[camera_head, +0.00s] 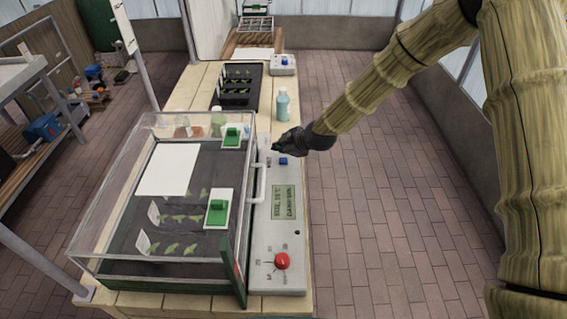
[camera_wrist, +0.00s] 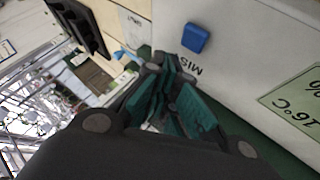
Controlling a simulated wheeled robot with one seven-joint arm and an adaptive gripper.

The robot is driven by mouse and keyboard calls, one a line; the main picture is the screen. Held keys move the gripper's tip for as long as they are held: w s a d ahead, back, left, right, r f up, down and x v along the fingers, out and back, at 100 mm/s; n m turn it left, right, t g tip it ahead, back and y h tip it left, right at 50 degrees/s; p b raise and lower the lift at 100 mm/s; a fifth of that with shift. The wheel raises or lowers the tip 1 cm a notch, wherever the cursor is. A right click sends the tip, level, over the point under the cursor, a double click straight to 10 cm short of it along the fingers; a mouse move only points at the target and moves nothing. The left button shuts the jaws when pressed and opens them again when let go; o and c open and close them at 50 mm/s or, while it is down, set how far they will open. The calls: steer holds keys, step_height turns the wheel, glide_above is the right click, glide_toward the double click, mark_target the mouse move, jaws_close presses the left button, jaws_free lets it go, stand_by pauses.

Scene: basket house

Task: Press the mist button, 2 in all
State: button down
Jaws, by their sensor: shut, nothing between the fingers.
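The mist button is a small blue block (camera_head: 283,161) at the far end of the grey control panel (camera_head: 262,240). In the wrist view the blue button (camera_wrist: 195,38) stands on the pale panel beside printed letters that read "MIS". My gripper (camera_head: 279,147) is shut and empty, just above the panel's far end, a little left of and beyond the button in the head view. In the wrist view my gripper's fingers (camera_wrist: 160,68) are together, with the tips left of and below the button. I see a gap between tips and button there; contact is not visible.
The panel also has a display (camera_head: 287,202) and a red knob (camera_head: 282,261). A clear-walled seedling case (camera_head: 110,215) with a white handle (camera_head: 260,183) stands left of it. A bottle (camera_head: 282,104) and a black seedling tray (camera_head: 239,86) stand beyond. Brick floor is clear on the right.

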mark_target(281, 161)
steer(key=shift+f+b, duration=0.3)
steer(key=shift+f, duration=0.65)
stand_by(0.7)
steer(key=shift+f+b, duration=0.35)
steer(key=shift+f, duration=0.05)
steer(key=shift+f+b, duration=0.35)
steer(key=shift+f, duration=0.1)
stand_by(0.9)
steer(key=shift+r, duration=0.2)
steer(key=shift+r+p, duration=0.35)
steer(key=shift+r, duration=0.35)
steer(key=shift+r, duration=0.1)
steer(key=shift+r+p, duration=1.15)
steer(key=shift+r, duration=1.3)
